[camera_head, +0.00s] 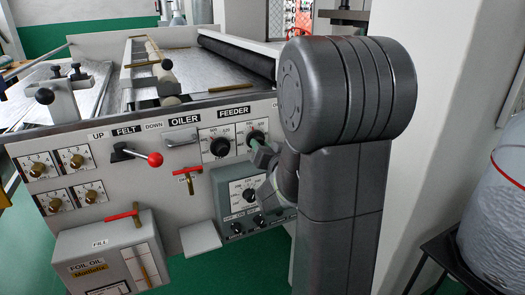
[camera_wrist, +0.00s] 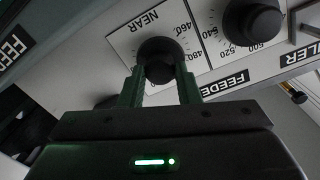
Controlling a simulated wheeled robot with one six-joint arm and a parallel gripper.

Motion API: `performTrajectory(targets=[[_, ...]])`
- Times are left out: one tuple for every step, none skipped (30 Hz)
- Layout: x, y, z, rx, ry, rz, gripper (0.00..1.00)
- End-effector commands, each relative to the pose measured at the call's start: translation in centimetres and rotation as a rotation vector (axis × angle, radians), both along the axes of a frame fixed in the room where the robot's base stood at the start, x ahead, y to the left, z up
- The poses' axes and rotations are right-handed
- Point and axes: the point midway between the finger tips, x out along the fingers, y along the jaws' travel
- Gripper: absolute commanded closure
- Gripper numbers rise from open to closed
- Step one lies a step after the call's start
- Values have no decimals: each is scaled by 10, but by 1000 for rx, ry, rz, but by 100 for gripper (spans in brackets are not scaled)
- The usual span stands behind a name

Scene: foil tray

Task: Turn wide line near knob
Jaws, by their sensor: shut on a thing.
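The near knob is a black round knob on a white dial plate with numbers, on the grey machine panel. In the wrist view the near knob (camera_wrist: 160,62) sits between the two green fingers of my gripper (camera_wrist: 160,85), under a label "NEAR" (camera_wrist: 144,22). My gripper is shut on it. In the head view my gripper (camera_head: 258,141) reaches the right-hand feeder dial from the right, and the near knob (camera_head: 256,137) is partly covered by it. The finest dial markings are too small to read in the head view.
A second black feeder knob (camera_head: 220,147) is just left, also in the wrist view (camera_wrist: 252,20). A pillar (camera_head: 445,110) stands at right.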

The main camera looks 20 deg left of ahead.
Motion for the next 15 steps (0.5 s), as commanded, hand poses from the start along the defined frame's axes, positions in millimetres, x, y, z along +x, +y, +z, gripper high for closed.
performTrajectory(targets=[[0,0,-1,7,10,0,93],[0,0,-1,13,16,0,93],[0,0,-1,19,24,0,93],[0,0,0,21,26,0,93],[0,0,0,25,30,0,93],[0,0,0,28,34,0,93],[0,0,0,30,36,0,93],[0,0,0,31,38,0,93],[0,0,0,33,39,0,93],[0,0,0,33,39,0,93],[0,0,0,33,40,0,93],[0,0,0,33,40,0,93],[0,0,0,33,39,0,93],[0,0,0,33,39,0,93],[0,0,0,33,39,0,93]])
